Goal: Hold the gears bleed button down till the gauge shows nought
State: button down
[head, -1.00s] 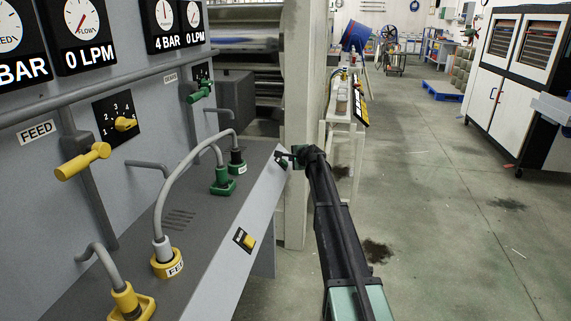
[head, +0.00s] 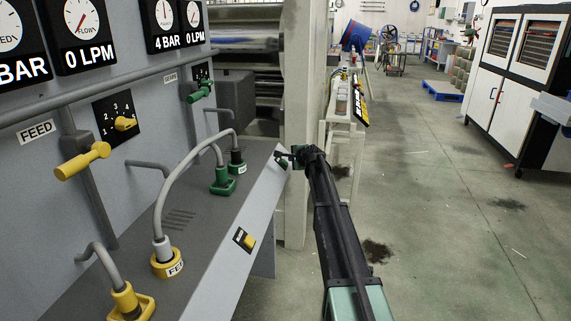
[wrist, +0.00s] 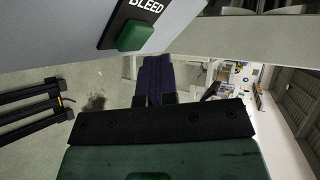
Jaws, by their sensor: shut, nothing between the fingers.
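The gears bleed button is a green block (wrist: 135,36) on a black plate marked BLEED, at the top of the wrist view. In the head view it sits on the console's sloping front edge (head: 281,161), partly hidden by my gripper. My gripper (head: 283,154) is shut and empty, right beside the button. In the wrist view its dark fingers (wrist: 157,66) appear just below and right of the button; I cannot tell whether they touch it. The button does not look clearly pressed. The gears pressure gauge (head: 164,14) reads 4 BAR; the flow gauge beside it (head: 193,14) reads 0 LPM.
A yellow button (head: 246,240) sits nearer on the same sloping edge. Grey hoses with yellow couplings (head: 167,263) and green couplings (head: 222,182) stand on the console. A pale post (head: 303,120) rises just behind my gripper. The floor to the right is open.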

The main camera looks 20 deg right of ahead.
jog(key=shift+w+a+f, duration=0.15)
jog(key=shift+a+f, duration=0.05)
jog(key=shift+f, duration=0.1)
jog(key=shift+w+a+f+b, duration=0.15)
jog(key=shift+a+f+b, duration=0.15)
jog(key=shift+b, duration=0.2)
dwell(1.6)
jog(key=shift+r, duration=0.1)
jog(key=shift+s+d+r+p, duration=0.3)
jog(key=shift+d+r+p, duration=0.25)
jog(key=shift+p, duration=0.1)
jog(key=s+d+r+p, duration=0.2)
jog(key=d+r+p, duration=0.1)
jog(key=shift+r, duration=0.25)
dwell(0.6)
